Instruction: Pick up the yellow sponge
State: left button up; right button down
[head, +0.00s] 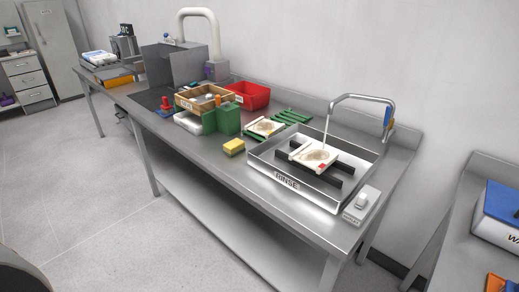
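The yellow sponge (234,146) is a small block lying on the steel workbench (210,158), near its front edge. It sits just left of the steel rinse basin (283,182) and in front of the green rack. Nothing covers it. Neither of my grippers shows in the head view.
The basin holds a pale square plate (313,155) under a curved tap (360,98). A green block (226,120), a wooden tray (204,96) and a red bin (247,95) stand behind the sponge. A switch box (361,203) is at the bench's right end. Floor (110,215) in front is clear.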

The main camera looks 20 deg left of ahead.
aim_at(236, 145)
jog(key=j+z, duration=0.5)
jog(key=j, duration=1.2)
jog(key=i, duration=0.05)
